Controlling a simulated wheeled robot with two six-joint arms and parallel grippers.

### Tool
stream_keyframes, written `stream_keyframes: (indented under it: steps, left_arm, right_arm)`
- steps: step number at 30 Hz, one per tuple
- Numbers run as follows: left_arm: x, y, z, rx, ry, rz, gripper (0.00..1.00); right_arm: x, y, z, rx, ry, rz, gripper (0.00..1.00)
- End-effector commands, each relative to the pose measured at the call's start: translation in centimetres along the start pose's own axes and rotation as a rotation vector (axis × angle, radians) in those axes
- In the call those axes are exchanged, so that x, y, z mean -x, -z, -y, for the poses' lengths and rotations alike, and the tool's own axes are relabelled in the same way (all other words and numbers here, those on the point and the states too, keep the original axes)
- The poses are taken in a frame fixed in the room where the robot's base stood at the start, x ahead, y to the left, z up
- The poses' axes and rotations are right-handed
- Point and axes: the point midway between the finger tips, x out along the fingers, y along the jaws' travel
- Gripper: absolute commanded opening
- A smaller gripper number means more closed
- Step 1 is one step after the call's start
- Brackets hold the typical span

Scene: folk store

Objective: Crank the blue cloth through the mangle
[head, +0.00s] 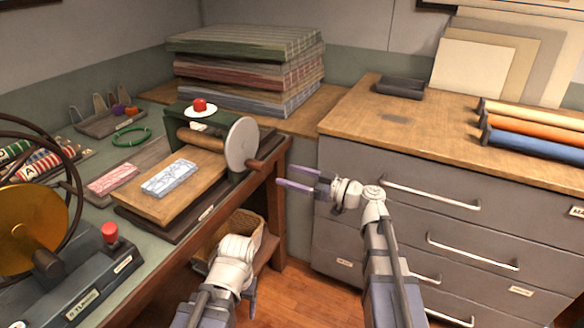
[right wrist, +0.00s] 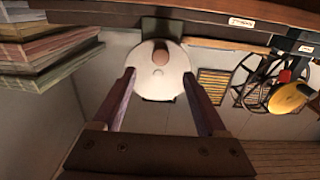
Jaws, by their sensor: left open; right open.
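The mangle (head: 185,118) stands on the bench with its green frame and wooden roller. Its pale crank disc (head: 241,144) faces right, and a brown crank handle (head: 270,160) sticks out from it. The blue cloth (head: 170,177) lies flat on the mangle's wooden board (head: 180,203), in front of the roller. My right gripper (head: 288,176) is open and empty, just right of and below the handle. In the right wrist view the disc (right wrist: 150,82) and the handle end (right wrist: 161,58) show between its fingers. My left gripper (head: 248,284) is low in front of the bench, its fingers mostly hidden.
A pink cloth (head: 112,179) lies left of the board. A machine with a brass disc (head: 28,225) and a red knob (head: 110,232) stands at the left. A drawer cabinet (head: 455,178) stands right of my right gripper. Folded fabrics (head: 245,70) are stacked behind the mangle.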

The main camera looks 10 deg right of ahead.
Motion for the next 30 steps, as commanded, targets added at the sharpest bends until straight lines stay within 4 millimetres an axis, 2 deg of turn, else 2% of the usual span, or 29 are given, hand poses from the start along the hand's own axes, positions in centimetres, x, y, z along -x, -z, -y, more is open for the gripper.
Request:
stream_keyframes:
  steps: [8, 30]
  left_arm:
    - [-0.1, 0.0, 0.0, 0.0, 0.0, 0.0, 0.75]
    - [-0.1, 0.0, 0.0, 0.0, 0.0, 0.0, 0.75]
  right_arm:
    - [-1.2, -0.1, 0.0, -0.001, 0.003, 0.001, 0.75]
    - [-9.7, -0.1, 0.0, -0.002, 0.004, 0.002, 0.75]
